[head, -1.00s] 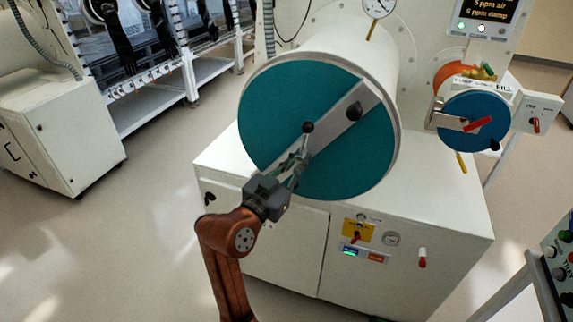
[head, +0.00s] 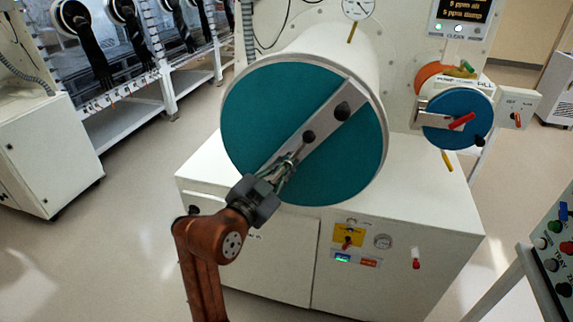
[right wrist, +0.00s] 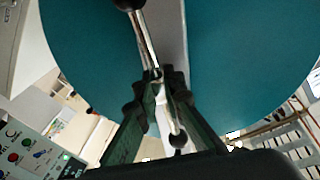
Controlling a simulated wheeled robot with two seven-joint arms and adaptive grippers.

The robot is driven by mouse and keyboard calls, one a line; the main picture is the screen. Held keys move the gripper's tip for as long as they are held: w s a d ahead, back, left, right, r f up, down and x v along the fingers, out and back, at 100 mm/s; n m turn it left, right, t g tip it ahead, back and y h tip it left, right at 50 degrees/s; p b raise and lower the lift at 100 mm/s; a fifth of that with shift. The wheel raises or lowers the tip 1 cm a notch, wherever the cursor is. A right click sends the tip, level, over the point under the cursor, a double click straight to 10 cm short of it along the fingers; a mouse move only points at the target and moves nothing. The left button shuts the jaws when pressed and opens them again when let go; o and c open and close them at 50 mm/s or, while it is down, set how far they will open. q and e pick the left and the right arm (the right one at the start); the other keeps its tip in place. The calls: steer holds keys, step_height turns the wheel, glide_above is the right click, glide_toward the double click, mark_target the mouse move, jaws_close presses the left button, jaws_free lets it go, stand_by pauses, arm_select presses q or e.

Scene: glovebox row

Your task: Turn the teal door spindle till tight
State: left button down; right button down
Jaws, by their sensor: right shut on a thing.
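The round teal door (head: 245,125) closes the end of the large white cylinder, with a grey bar (head: 322,122) slanting across it. The spindle is a thin metal rod with black ball ends at the door's middle; its upper ball (head: 308,137) shows over the bar. My right gripper (head: 287,163) comes from the lower left and is shut on the spindle rod. In the right wrist view the fingers (right wrist: 157,82) close around the rod, between the upper ball (right wrist: 128,4) and the lower ball (right wrist: 178,140). The left gripper is out of view.
A black knob (head: 342,110) sticks out of the bar. A smaller blue door (head: 458,118) with a red handle is to the right. The white cabinet (head: 400,240) below carries switches and gauges. A button panel (head: 560,245) stands at the right edge. Open floor lies left.

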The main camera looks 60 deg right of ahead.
steer(key=shift+f, duration=0.1)
steer(key=c, duration=2)
jaws_free()
steer(key=shift+c, duration=0.2)
steer(key=shift+a, duration=0.1)
steer(key=a, duration=1.2)
steer(key=shift+d, duration=0.1)
